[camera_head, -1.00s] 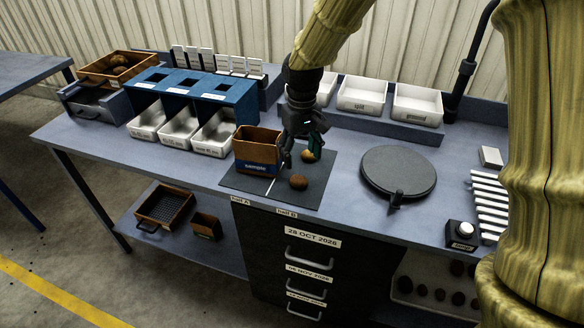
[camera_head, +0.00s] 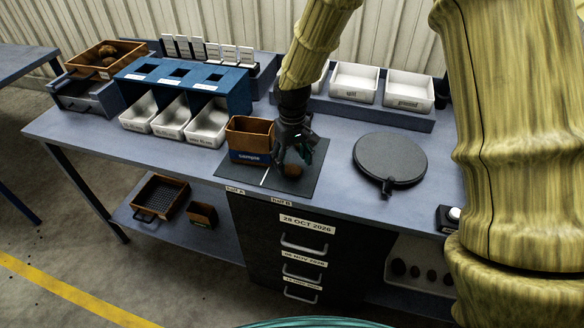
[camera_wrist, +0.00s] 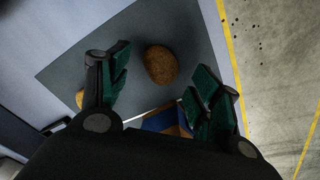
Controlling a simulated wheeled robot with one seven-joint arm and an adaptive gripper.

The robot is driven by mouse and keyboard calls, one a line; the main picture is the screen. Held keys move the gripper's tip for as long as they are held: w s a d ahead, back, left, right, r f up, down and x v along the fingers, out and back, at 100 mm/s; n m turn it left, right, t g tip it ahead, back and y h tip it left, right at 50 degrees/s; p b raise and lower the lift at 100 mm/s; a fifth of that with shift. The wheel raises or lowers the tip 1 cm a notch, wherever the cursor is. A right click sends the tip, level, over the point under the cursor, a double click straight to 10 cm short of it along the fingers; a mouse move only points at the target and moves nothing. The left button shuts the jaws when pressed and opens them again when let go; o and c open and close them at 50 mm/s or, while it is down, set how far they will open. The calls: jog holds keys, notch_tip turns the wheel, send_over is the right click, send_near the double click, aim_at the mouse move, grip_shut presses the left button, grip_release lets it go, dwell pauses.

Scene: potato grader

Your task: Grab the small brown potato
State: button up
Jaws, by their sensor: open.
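The small brown potato (camera_head: 292,171) lies on the dark mat (camera_head: 230,172) on the bench, partly hidden by my gripper in the head view. My gripper (camera_head: 294,152) is close over it, fingers pointing down. In the wrist view the brown potato (camera_wrist: 161,63) shows whole, between and just beyond the two green-padded fingers of my open gripper (camera_wrist: 161,77). Clear gaps show on both sides of it, and nothing is held. A second, paler potato (camera_wrist: 79,98) is partly visible left of the left finger; it is hidden in the head view.
A brown box labelled "sample" (camera_head: 249,136) stands on the mat just left of my gripper. A round dark plate (camera_head: 390,158) lies to the right. White bins (camera_head: 168,118) under a blue rack are at left, more white trays (camera_head: 408,90) behind. The mat's front is clear.

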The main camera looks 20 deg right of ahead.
jog(key=shift+f, duration=1.35)
jog(key=shift+s, duration=0.1)
jog(key=c, duration=1.1)
